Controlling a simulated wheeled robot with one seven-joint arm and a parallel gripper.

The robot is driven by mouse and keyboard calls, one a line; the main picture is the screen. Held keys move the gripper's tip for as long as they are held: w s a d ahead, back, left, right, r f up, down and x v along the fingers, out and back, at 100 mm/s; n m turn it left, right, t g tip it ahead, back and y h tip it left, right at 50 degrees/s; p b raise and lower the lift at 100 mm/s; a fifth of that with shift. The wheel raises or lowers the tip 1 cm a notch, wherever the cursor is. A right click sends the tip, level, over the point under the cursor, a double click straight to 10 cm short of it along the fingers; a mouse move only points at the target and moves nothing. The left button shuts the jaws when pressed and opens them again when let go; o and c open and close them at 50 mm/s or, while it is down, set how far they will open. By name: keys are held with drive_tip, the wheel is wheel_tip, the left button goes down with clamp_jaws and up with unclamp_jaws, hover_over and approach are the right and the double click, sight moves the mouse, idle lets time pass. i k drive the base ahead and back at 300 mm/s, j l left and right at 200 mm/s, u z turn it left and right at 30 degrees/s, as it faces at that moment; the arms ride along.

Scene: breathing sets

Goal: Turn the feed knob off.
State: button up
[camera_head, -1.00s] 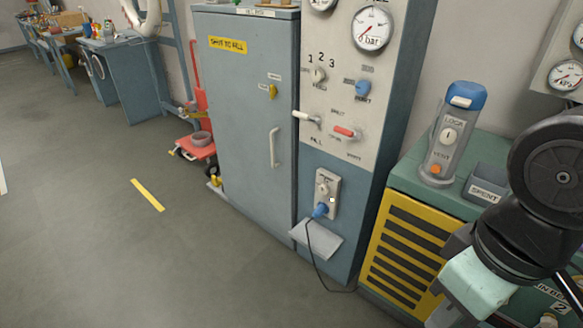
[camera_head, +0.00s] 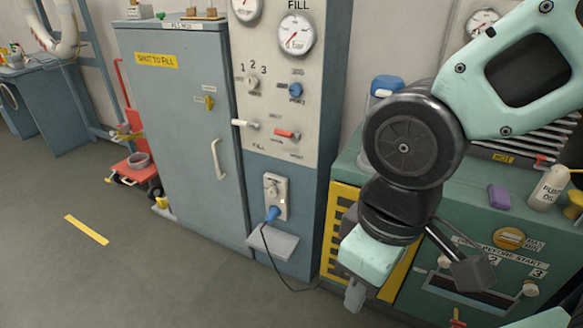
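No knob's label is clear enough to name it as the feed knob. On the grey fill panel I see a pale 1-2-3 selector knob (camera_head: 253,84) and a small blue knob (camera_head: 295,90). Lower down, a wall socket box has a round pale knob (camera_head: 271,187) above a blue plug (camera_head: 272,212). A yellow knob (camera_head: 510,238) is on the green machine's front. My gripper (camera_head: 355,296) hangs at the lower middle, in front of the green machine and right of the socket box. Its fingers are mostly hidden, so its opening is unclear. I see nothing held.
A grey-blue cabinet (camera_head: 180,120) with a white handle stands left of the panel. A small shelf (camera_head: 272,242) and a hanging black cable are below the socket. My arm hides part of the green machine (camera_head: 475,205).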

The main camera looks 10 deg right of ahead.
sight(253, 82)
drive_tip(key=i+j, duration=1)
drive_tip(key=l+z, duration=0.05)
